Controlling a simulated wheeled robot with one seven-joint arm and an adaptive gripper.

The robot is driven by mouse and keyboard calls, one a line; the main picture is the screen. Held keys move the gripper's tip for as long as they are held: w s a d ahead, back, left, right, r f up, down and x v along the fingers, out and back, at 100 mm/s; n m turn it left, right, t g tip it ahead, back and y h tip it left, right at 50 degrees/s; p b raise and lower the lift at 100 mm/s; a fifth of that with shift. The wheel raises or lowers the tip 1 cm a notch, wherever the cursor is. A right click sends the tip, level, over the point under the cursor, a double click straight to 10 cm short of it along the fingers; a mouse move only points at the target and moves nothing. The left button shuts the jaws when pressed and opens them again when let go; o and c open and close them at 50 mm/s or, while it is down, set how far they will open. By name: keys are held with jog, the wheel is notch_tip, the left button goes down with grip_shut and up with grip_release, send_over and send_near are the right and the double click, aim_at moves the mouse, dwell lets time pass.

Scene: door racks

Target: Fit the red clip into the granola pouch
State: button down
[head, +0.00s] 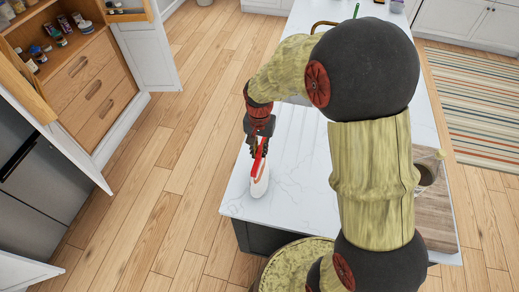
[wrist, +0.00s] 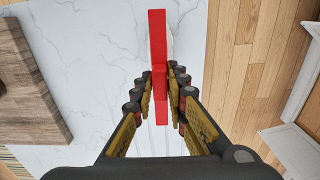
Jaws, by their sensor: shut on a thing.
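My gripper (head: 258,147) is over the left front part of the white counter. It is shut on the red clip (head: 258,161), and its fingers sit on either side of the clip in the wrist view (wrist: 158,45). The granola pouch (head: 260,186) is a small whitish shape right under the clip, near the counter's left edge. The clip overlaps the pouch's upper part in the head view. I cannot tell whether the clip is around the pouch's top or only against it. In the wrist view the clip and fingers hide most of the pouch.
The white marble counter (head: 290,160) is clear around the pouch, and its left edge is close by. A wooden board (head: 436,218) with a dark cup (head: 427,174) lies at the right. An open cabinet with drawers (head: 92,80) stands across the wooden floor at the left.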

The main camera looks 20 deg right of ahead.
aim_at(259, 150)
jog(key=shift+f+b, duration=0.4)
jog(key=shift+f, duration=0.2)
jog(key=c, duration=1.7)
grip_release()
notch_tip(259, 150, up, 12)
